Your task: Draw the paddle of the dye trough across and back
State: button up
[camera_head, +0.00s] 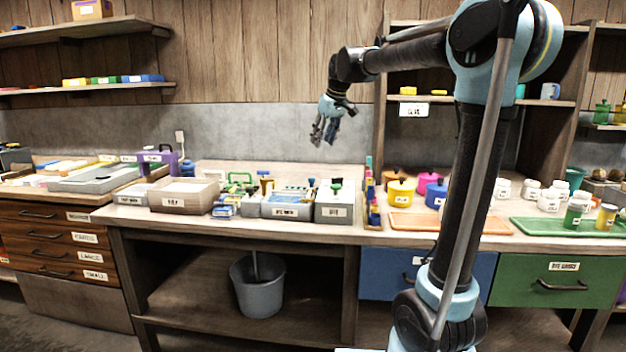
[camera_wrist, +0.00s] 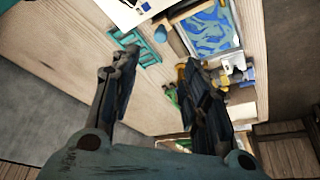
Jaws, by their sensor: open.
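My gripper (camera_head: 325,136) hangs in the air above the back of the workbench, open and empty. In the wrist view its two fingers (camera_wrist: 154,76) are spread apart with bare wood between them. A low grey tray (camera_head: 287,207) with blue inside stands on the bench below and left of my gripper. A blue-patterned tray (camera_wrist: 212,28) shows at the top of the wrist view, beyond the fingers. A grey box (camera_head: 334,208) with a green knob (camera_head: 336,185) stands just right of the low tray. The labels are too small to read, so I cannot tell which is the dye trough or its paddle.
Yellow (camera_head: 400,193) and pink (camera_head: 427,182) pots stand to the right. A bucket (camera_head: 257,290) sits on the lower shelf.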

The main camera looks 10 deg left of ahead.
aim_at(312, 178)
jog(key=x, duration=1.7)
jog(key=shift+c, duration=0.4)
jog(key=shift+w, duration=0.1)
grip_shut()
